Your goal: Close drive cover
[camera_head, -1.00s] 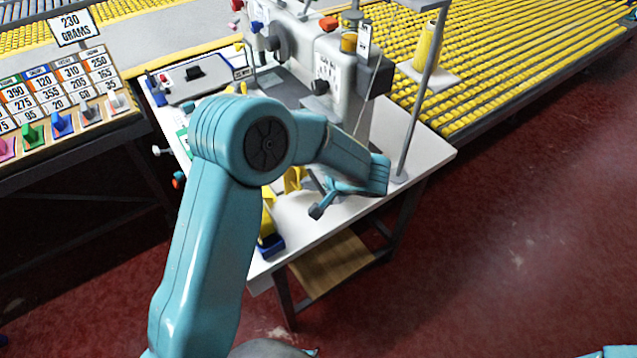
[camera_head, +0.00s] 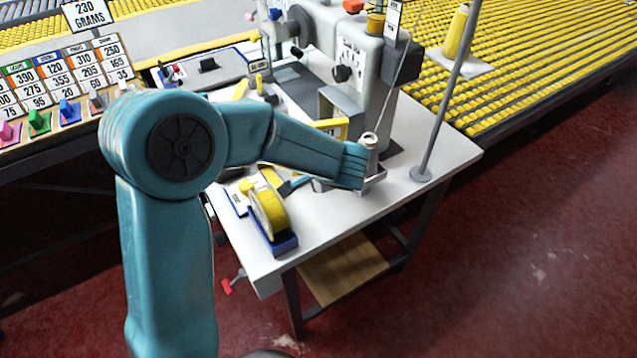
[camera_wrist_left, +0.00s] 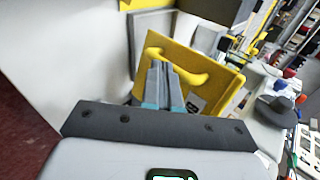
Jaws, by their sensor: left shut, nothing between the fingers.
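The drive cover appears to be the yellow panel with a yellow bar handle in the left wrist view (camera_wrist_left: 219,89); it stands swung out at an angle. In the head view its yellow edge (camera_head: 335,126) shows low on the grey sewing machine (camera_head: 362,62), partly behind my left arm. My left gripper (camera_wrist_left: 157,60) is shut and empty, its fingertips in front of the cover and close to the handle (camera_wrist_left: 183,70). I cannot tell if they touch. In the head view my forearm hides most of this gripper. My right gripper is not in view.
A yellow tape roll on a blue holder (camera_head: 268,212) stands on the white table (camera_head: 325,220) near its front edge. A thin thread-stand pole (camera_head: 436,120) rises at the table's right. A sign board (camera_head: 60,85) with coloured pieces is at the left.

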